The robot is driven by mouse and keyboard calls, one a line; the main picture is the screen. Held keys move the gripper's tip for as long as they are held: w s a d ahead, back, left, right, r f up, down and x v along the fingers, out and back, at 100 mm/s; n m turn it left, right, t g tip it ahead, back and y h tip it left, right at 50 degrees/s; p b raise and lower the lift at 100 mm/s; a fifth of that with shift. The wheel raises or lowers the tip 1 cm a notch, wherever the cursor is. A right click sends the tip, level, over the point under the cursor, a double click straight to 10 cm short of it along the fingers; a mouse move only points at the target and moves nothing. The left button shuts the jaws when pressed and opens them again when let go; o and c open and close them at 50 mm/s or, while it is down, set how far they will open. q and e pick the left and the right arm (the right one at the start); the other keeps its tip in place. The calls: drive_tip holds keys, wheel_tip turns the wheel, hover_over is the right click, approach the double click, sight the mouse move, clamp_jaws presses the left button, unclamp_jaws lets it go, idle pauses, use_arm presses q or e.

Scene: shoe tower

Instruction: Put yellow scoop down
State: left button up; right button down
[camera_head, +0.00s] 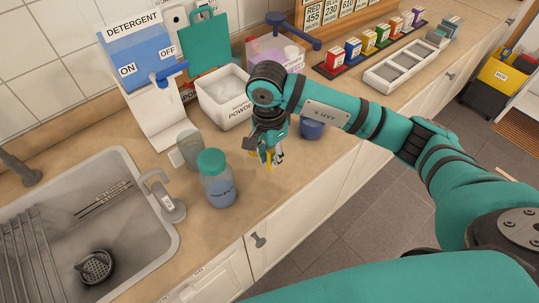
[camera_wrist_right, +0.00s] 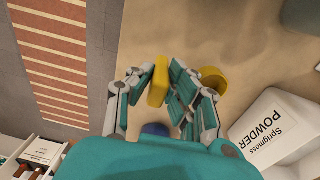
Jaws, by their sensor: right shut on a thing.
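The yellow scoop (camera_head: 271,163) is mostly hidden by my right gripper (camera_head: 268,153) in the head view. In the right wrist view, the gripper (camera_wrist_right: 166,86) is shut on the scoop's yellow handle (camera_wrist_right: 159,80), between its fingers. The scoop's round yellow end (camera_wrist_right: 213,81) shows beyond the right finger. The scoop is low over the beige counter (camera_head: 264,194); I cannot tell whether it touches it. My left gripper is not in view.
A white powder box (camera_head: 222,101) stands behind the gripper, and a blue bowl (camera_head: 311,130) beside it. A teal-lidded jar (camera_head: 217,180) and a grey-green cup (camera_head: 189,149) stand left, near the sink (camera_head: 120,215). Counter in front of the gripper is clear up to its edge.

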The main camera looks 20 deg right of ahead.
drive_tip(key=shift+w, duration=0.35)
drive_tip(key=shift+f+p, duration=0.3)
wheel_tip(320, 180, down, 3)
drive_tip(key=shift+r+p, duration=0.1)
drive_tip(key=shift+p, duration=0.6)
drive_tip(key=shift+f+b, duration=0.3)
drive_tip(key=c, duration=1.3)
unclamp_jaws()
drive_tip(key=shift+r, duration=0.1)
drive_tip(key=shift+r, duration=0.1)
